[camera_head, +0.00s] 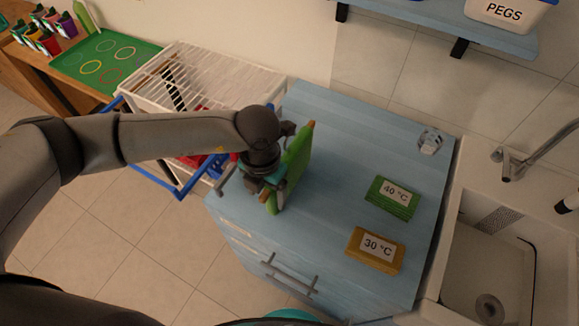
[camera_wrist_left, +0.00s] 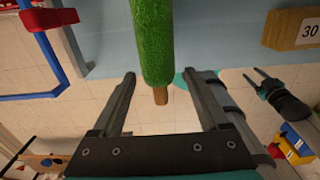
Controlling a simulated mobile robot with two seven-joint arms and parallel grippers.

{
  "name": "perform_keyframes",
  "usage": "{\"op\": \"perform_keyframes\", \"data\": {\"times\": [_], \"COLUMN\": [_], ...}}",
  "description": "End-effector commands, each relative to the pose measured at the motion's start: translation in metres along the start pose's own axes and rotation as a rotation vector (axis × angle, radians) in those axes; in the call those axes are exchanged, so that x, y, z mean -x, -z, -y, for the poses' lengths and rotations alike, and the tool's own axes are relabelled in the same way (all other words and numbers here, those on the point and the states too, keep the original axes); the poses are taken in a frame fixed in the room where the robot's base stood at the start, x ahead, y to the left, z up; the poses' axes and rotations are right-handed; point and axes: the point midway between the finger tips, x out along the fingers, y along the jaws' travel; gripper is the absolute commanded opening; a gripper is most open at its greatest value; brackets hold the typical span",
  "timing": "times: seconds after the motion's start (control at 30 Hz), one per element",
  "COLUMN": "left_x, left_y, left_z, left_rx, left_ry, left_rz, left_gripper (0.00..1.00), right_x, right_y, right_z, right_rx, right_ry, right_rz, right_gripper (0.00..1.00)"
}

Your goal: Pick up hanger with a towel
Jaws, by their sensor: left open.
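A green towel (camera_head: 297,157) hangs folded over a wooden hanger, whose brown end (camera_head: 311,124) shows at the back. It stands on edge over the blue cabinet top. My left gripper (camera_head: 265,190) is at the towel's near end and partly hides it. In the left wrist view, the left gripper (camera_wrist_left: 165,100) is open. The towel (camera_wrist_left: 152,40) and the hanger's wooden end (camera_wrist_left: 160,96) lie between the fingers, apart from both. My right gripper (camera_wrist_left: 255,75) shows small at the right of that view, its fingers apart.
The blue cabinet (camera_head: 340,150) bears a green 40 °C stack (camera_head: 388,205), a yellow 30 °C stack (camera_head: 365,262) and a small glass (camera_head: 430,141). A sink (camera_head: 480,265) is at right. A white rack (camera_head: 210,75) and blue-handled basket (camera_head: 182,192) stand at left.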

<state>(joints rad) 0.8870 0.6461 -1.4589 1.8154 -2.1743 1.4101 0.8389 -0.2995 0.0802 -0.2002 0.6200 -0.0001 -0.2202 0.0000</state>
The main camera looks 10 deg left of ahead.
Motion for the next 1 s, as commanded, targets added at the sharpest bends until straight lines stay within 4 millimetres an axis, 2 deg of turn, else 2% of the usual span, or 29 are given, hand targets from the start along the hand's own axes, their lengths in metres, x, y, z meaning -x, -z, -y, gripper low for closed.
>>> {"op": "perform_keyframes", "data": {"times": [0.1, 0.2, 0.47, 1.0], "left_x": [-0.016, -0.023, -0.025, -0.024], "left_y": [0.001, 0.001, 0.0, 0.0], "left_z": [0.0, 0.0, 0.0, 0.0], "left_rx": [0.002, 0.001, 0.001, 0.001], "left_ry": [0.0, 0.0, 0.0, 0.0], "left_rz": [-0.002, -0.001, 0.0, 0.0], "left_gripper": [0.78, 0.78, 0.76, 0.16], "right_x": [0.002, 0.002, 0.002, 0.002], "right_y": [0.0, 0.0, 0.0, 0.0], "right_z": [0.0, 0.0, 0.0, 0.0], "right_rx": [0.0, 0.0, 0.0, 0.0], "right_ry": [0.0, 0.0, 0.0, 0.0], "right_rz": [0.0, 0.0, 0.001, 0.001], "right_gripper": [0.5, 0.5, 0.5, 0.5]}}
